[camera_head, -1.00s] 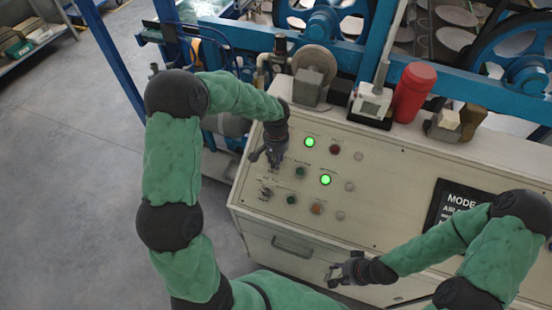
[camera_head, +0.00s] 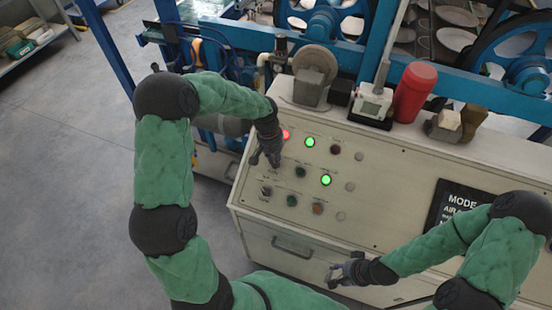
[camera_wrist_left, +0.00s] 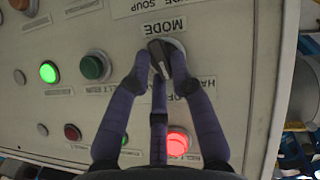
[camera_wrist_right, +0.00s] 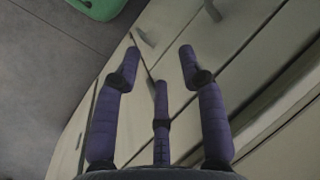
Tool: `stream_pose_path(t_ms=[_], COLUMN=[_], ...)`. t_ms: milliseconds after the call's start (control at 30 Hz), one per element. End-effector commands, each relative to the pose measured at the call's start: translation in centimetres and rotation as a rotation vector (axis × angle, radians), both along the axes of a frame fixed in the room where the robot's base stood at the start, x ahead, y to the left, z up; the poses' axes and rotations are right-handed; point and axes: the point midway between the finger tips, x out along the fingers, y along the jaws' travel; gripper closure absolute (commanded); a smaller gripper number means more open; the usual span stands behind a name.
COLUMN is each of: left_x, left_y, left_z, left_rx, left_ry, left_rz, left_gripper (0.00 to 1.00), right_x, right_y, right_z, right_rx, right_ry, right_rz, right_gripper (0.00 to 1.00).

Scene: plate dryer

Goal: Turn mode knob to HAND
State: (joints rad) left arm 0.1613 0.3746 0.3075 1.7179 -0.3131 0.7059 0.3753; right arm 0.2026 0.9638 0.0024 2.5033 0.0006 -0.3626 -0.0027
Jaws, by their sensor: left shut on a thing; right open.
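The mode knob (camera_wrist_left: 160,58) is a dark selector knob on a light collar, beside the MODE label (camera_wrist_left: 166,27) in the left wrist view. A HAND/OFF label (camera_wrist_left: 205,90), upside down, sits below it, partly covered by a finger. My left gripper (camera_wrist_left: 162,76) is shut on the knob, with a finger on either side; the knob's exact pointing is hard to tell. In the head view my left gripper (camera_head: 264,160) is at the panel's upper left and hides the knob. My right gripper (camera_head: 338,275) is open and empty in front of the cabinet; it also shows in the right wrist view (camera_wrist_right: 160,62).
The panel has a lit red lamp (camera_head: 285,134), lit green lamps (camera_head: 310,142) and several buttons. Another selector (camera_head: 266,191) is below my left gripper. A red canister (camera_head: 413,92) stands on the cabinet top. A drawer handle (camera_head: 291,247) is on the front.

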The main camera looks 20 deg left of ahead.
Motion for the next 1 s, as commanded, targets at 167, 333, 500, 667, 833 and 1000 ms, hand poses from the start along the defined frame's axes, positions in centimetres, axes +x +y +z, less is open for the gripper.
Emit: stream_pose_path(t_ms=[167, 333, 500, 667, 833, 1000], left_x=[-0.11, -0.14, -0.24, -0.26, -0.30, -0.33], left_y=[0.36, 0.57, 0.69, 0.74, 0.79, 0.78], left_z=[-0.17, -0.21, -0.26, -0.25, -0.25, -0.26], left_rx=[-0.078, -0.145, -0.198, -0.232, -0.252, -0.258], left_ry=[-0.003, -0.008, -0.010, -0.012, -0.012, -0.013], left_rz=[0.137, 0.251, 0.342, 0.400, 0.434, 0.445], left_gripper=[1.00, 1.00, 1.00, 1.00, 1.00, 1.00], right_x=[0.00, -0.01, 0.00, 0.00, 0.01, 0.00], right_y=[0.00, 0.00, 0.00, 0.00, 0.00, 0.00], right_z=[-0.22, -0.45, -0.71, -0.89, -0.99, -1.00], right_rx=[0.000, 0.000, 0.000, 0.000, 0.000, 0.000], right_ry=[0.000, 0.000, 0.000, 0.000, 0.000, 0.000], right_rz=[0.000, 0.000, 0.000, 0.000, 0.000, 0.000], right_gripper=[0.59, 0.59, 0.59, 0.59, 0.59, 0.59])
